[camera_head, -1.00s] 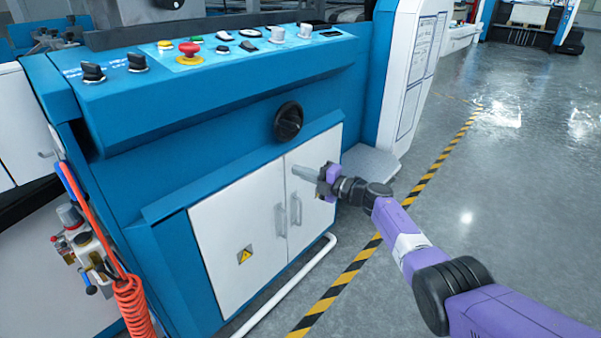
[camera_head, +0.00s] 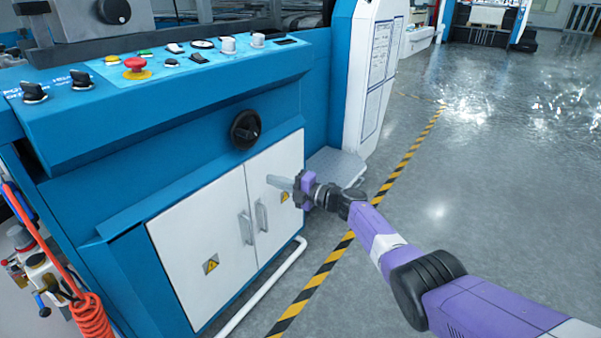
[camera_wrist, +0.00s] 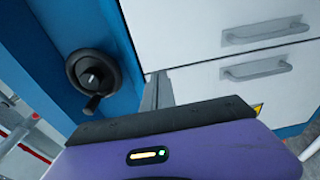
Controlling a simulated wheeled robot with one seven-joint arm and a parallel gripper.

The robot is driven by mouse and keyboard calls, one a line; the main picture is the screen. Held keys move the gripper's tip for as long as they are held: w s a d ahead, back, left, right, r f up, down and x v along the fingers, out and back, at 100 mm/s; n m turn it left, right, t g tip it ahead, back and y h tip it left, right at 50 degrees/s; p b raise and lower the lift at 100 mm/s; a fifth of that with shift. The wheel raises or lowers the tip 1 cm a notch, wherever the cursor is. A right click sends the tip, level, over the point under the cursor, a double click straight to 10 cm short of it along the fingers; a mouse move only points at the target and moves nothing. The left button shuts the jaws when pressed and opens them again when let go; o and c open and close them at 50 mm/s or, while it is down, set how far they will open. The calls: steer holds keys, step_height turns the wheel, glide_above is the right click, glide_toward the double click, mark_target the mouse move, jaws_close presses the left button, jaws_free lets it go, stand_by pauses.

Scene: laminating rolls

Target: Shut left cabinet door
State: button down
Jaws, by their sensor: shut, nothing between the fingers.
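The left cabinet door (camera_head: 195,245) is a white panel low on the blue machine, with a grey bar handle (camera_head: 245,228) near its right edge and a yellow warning sign. It looks about flush with the right door (camera_head: 285,155); I cannot tell whether a small gap stands. My gripper (camera_head: 278,183) is shut and empty, in front of the right door, its tip pointing left above that door's handle (camera_head: 262,215). In the wrist view, both white doors show sideways with their handles, and the gripper's fingers (camera_wrist: 158,92) are mostly hidden behind its purple body.
A black knob (camera_head: 245,130) sits above the doors, and also shows in the wrist view (camera_wrist: 92,76). A white pipe (camera_head: 265,288) runs along the floor at the cabinet's foot. A grey step (camera_head: 335,167) stands right of it. Floor beyond the striped tape (camera_head: 320,275) is clear.

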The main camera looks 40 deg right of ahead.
steer(key=d+b, duration=0.6)
steer(key=d, duration=0.2)
steer(key=shift+d, duration=0.2)
